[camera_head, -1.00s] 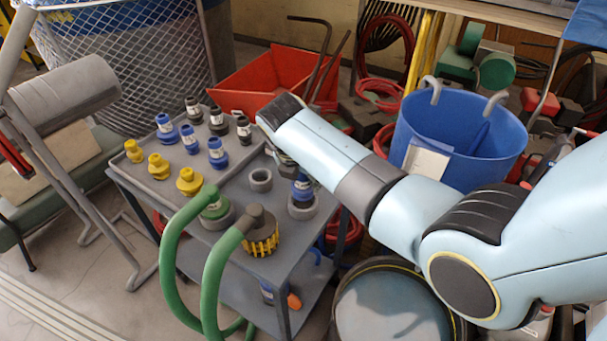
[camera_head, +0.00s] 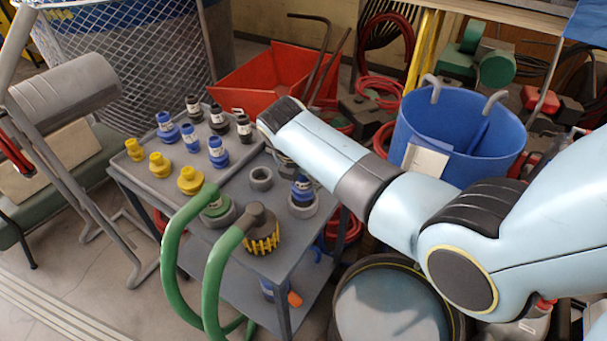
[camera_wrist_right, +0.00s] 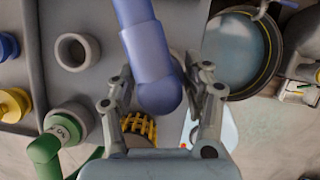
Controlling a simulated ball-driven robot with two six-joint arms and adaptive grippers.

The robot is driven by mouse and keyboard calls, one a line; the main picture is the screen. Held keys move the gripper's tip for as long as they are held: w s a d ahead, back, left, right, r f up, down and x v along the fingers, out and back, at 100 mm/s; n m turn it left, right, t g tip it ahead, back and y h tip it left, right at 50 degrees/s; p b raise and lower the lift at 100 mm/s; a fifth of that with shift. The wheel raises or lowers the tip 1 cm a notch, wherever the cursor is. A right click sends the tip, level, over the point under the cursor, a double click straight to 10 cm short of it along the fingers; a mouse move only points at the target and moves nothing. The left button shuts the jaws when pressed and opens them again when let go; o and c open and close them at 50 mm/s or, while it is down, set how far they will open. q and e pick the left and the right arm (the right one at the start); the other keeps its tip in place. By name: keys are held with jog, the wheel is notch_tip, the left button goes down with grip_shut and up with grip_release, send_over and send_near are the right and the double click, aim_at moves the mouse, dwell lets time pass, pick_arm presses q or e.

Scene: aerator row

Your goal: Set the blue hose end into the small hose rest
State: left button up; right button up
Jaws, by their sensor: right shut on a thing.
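My right gripper (camera_wrist_right: 160,97) is shut on the blue hose end (camera_wrist_right: 152,60), which lies between its fingers in the right wrist view. In the head view my right forearm covers most of the gripper. The blue hose end (camera_head: 302,187) shows there just past the forearm, at a large grey ring (camera_head: 302,210) on the cart. I cannot tell whether it is seated in that ring or held just above it. A smaller grey ring, the small hose rest (camera_head: 260,179), stands empty beside it; it also shows in the right wrist view (camera_wrist_right: 62,50). My left gripper is not in view.
A green hose end (camera_head: 216,207) sits in another ring to the left. A yellow strainer (camera_head: 262,237) stands at the cart's front corner. Several yellow, blue and black fittings fill the tray (camera_head: 153,187). A blue tub (camera_head: 460,130) stands right of the cart.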

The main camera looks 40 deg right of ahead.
jog(key=shift+f+b, duration=0.95)
jog(key=shift+f, duration=0.95)
jog(key=o, duration=1.4)
jog(key=shift+c, duration=0.2)
jog(key=v, duration=1.2)
